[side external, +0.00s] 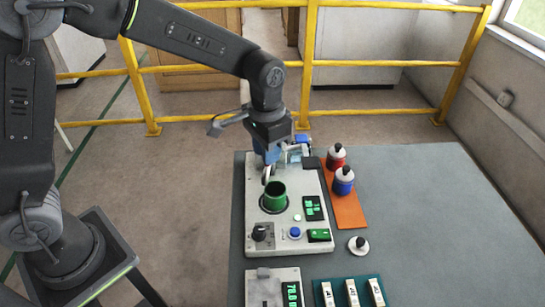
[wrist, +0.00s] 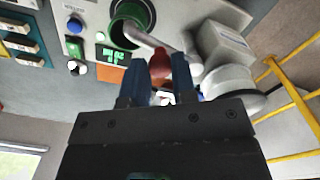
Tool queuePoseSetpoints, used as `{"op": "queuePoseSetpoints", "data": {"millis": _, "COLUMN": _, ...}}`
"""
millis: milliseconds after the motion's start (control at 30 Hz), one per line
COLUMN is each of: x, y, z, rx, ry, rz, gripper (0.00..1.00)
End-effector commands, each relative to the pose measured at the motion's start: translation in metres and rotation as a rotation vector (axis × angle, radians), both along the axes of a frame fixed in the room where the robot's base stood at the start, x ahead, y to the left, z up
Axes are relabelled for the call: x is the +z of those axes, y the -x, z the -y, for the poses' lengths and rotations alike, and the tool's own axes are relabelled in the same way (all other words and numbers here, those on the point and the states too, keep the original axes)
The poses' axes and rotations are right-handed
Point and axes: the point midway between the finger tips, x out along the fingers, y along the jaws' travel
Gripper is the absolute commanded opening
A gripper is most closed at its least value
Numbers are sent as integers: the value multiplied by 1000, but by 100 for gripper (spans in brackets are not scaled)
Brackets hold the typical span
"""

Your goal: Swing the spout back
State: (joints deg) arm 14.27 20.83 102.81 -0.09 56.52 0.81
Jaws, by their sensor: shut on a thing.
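The grey spout (wrist: 147,39) runs from the white pump body (wrist: 222,48) toward the green cup (wrist: 118,32). In the wrist view its end overlaps the cup's mouth. My gripper (wrist: 160,66) has its two blue fingers closed on a red knob (wrist: 160,63) beside the spout. In the side external view my gripper (side external: 272,157) is at the back of the white test panel (side external: 256,222), behind the green cup (side external: 276,195). My fingers and wrist hide much of the spout and the knob there.
The panel has a black dial (side external: 260,232), a blue button (side external: 295,233) and a green display (side external: 314,207). A red bottle (side external: 336,158) and a blue bottle (side external: 343,182) stand on an orange mat (side external: 349,212) to the right. The grey table (side external: 440,210) is clear farther right.

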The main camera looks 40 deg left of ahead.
Motion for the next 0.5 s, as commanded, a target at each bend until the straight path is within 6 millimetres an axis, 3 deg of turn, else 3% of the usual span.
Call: {"op": "queuePoseSetpoints", "data": {"millis": 500, "x": 0, "y": 0, "z": -7, "rx": 3, "ry": -2, "rz": 7, "gripper": 8}}
